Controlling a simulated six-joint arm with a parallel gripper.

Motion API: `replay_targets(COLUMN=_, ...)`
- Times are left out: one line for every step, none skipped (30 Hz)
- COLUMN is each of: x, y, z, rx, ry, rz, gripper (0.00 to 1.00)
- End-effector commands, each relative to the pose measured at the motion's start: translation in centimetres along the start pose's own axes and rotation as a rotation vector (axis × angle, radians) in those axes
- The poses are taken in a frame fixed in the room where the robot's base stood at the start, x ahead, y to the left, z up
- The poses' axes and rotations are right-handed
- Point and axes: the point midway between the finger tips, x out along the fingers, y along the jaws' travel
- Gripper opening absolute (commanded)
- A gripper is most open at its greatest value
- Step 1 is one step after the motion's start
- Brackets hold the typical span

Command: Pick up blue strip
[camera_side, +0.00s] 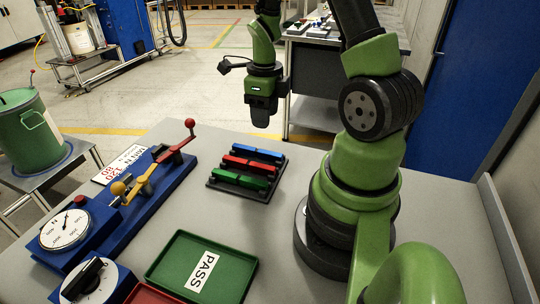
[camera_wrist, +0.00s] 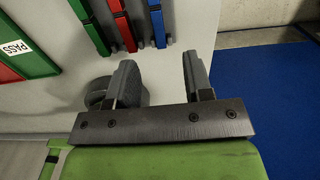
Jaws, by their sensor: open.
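The blue strip (camera_side: 258,154) lies in the far slot of a black rack (camera_side: 223,186), behind the red strip (camera_side: 249,165) and the green strip (camera_side: 239,180). In the wrist view the blue strip (camera_wrist: 157,25) is at the top, to the right of the red one (camera_wrist: 122,25). My gripper (camera_side: 260,120) hangs above and beyond the rack, apart from the strips. In the wrist view my gripper (camera_wrist: 160,75) has its two fingers spread with nothing between them.
A green PASS tray (camera_side: 175,258) and part of a red tray (camera_side: 150,294) lie at the front. A blue fixture with a dial gauge (camera_side: 65,230) and a red-knobbed lever (camera_side: 190,124) stands left of the rack. Table around the rack is clear.

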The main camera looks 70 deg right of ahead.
Motion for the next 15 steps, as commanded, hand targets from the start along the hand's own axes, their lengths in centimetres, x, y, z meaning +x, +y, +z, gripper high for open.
replay_targets(x=0.6, y=-0.1, z=-0.1, rx=0.02, ry=0.007, rz=0.005, gripper=0.47)
replay_targets(x=1.0, y=-0.1, z=-0.1, rx=0.027, ry=0.009, rz=0.006, gripper=0.47)
replay_targets(x=1.5, y=-0.1, z=-0.2, rx=0.03, ry=0.011, rz=0.007, gripper=0.47)
replay_targets(x=2.0, y=-0.1, z=-0.2, rx=0.029, ry=0.01, rz=0.007, gripper=0.47)
replay_targets(x=2.5, y=0.0, z=-0.2, rx=0.028, ry=0.011, rz=0.007, gripper=0.47)
replay_targets(x=3.0, y=0.0, z=-0.2, rx=0.029, ry=0.011, rz=0.007, gripper=0.47)
replay_targets(x=3.4, y=0.0, z=-0.2, rx=0.029, ry=0.01, rz=0.007, gripper=0.47)
replay_targets(x=3.8, y=0.0, z=-0.2, rx=0.028, ry=0.009, rz=0.006, gripper=0.47)
replay_targets(x=4.2, y=0.0, z=-0.2, rx=0.028, ry=0.009, rz=0.006, gripper=0.47)
replay_targets(x=4.5, y=0.0, z=-0.2, rx=0.027, ry=0.008, rz=0.005, gripper=0.47)
replay_targets(x=4.7, y=0.0, z=-0.2, rx=0.026, ry=0.008, rz=0.005, gripper=0.47)
replay_targets(x=4.8, y=0.0, z=-0.2, rx=0.026, ry=0.007, rz=0.005, gripper=0.47)
replay_targets(x=5.0, y=0.0, z=-0.2, rx=0.026, ry=0.006, rz=0.004, gripper=0.47)
replay_targets(x=5.2, y=0.0, z=-0.2, rx=0.026, ry=0.006, rz=0.004, gripper=0.47)
replay_targets(x=5.5, y=0.1, z=-0.2, rx=0.026, ry=0.008, rz=0.006, gripper=0.47)
